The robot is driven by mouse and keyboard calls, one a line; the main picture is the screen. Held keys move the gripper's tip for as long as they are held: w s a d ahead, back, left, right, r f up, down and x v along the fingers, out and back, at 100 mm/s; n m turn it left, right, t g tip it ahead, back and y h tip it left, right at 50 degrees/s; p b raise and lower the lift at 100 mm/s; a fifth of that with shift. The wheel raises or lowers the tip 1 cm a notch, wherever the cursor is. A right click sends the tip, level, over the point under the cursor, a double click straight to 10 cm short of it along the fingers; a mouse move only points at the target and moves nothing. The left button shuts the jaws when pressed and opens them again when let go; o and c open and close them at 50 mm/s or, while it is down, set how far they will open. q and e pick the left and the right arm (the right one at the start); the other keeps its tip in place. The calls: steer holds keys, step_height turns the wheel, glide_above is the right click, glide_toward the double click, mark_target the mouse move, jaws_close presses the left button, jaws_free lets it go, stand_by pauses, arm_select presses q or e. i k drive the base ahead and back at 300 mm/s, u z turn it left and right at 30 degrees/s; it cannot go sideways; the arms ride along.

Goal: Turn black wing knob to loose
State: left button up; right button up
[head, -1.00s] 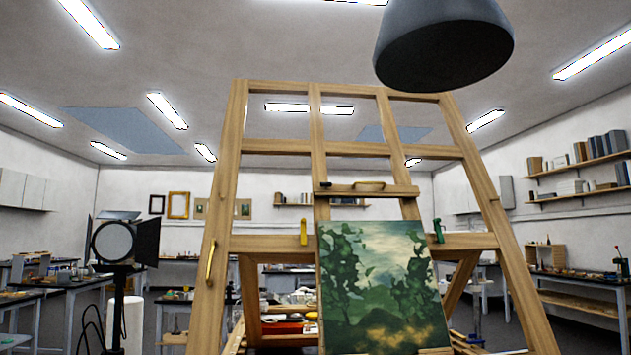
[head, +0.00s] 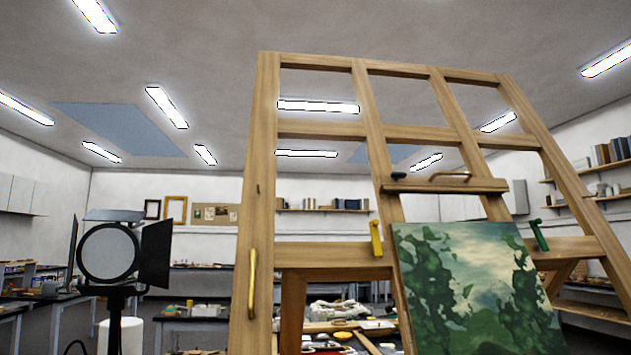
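A small black wing knob (head: 398,176) sits at the left end of the wooden cross bar (head: 445,186) on the large wooden easel (head: 265,200). A green landscape painting (head: 478,285) stands below the bar. A yellow clamp (head: 376,238) is left of the painting and a green clamp (head: 538,235) is right of it. Neither of my grippers is in view.
A studio lamp with black flaps (head: 108,252) stands at the left, apart from the easel. A long brass handle (head: 252,283) is on the easel's left post. Cluttered worktables (head: 205,325) stand behind. Shelves line the right wall.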

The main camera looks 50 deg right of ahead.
mark_target(396, 175)
steer(key=z, duration=0.3)
steer(key=i, duration=1.15)
steer(key=z, duration=0.85)
